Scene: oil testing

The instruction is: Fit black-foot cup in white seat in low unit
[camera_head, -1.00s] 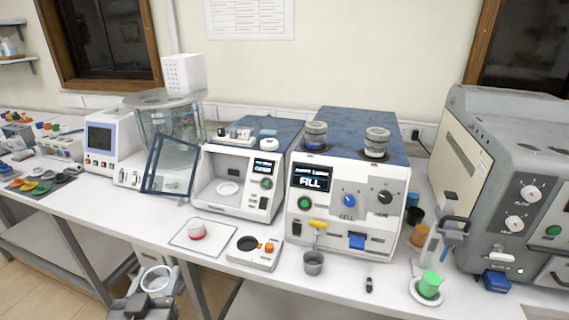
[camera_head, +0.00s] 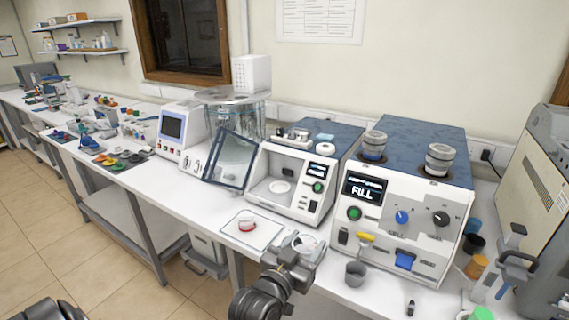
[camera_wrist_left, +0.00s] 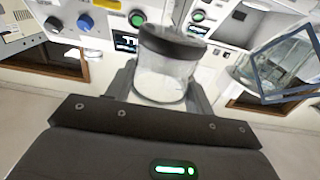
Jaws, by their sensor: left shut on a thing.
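My left gripper (camera_head: 295,262) is shut on a clear cup (camera_head: 304,243), held above the front edge of the bench. The left wrist view, which looks upside down, shows the cup (camera_wrist_left: 163,78) between the fingers, with its black foot (camera_wrist_left: 171,45) at the picture's top. The low white unit (camera_head: 318,172) stands behind and above the gripper in the head view. Its chamber is open, and the round white seat (camera_head: 280,187) inside is empty. The cup is apart from the unit. My right gripper is not in view.
A dark-framed glass panel (camera_head: 231,160) stands left of the chamber. A white mat with a red-based dish (camera_head: 246,222) lies in front of the unit. The taller FILL unit (camera_head: 407,215) is on the right, with a grey cup (camera_head: 355,273) before it.

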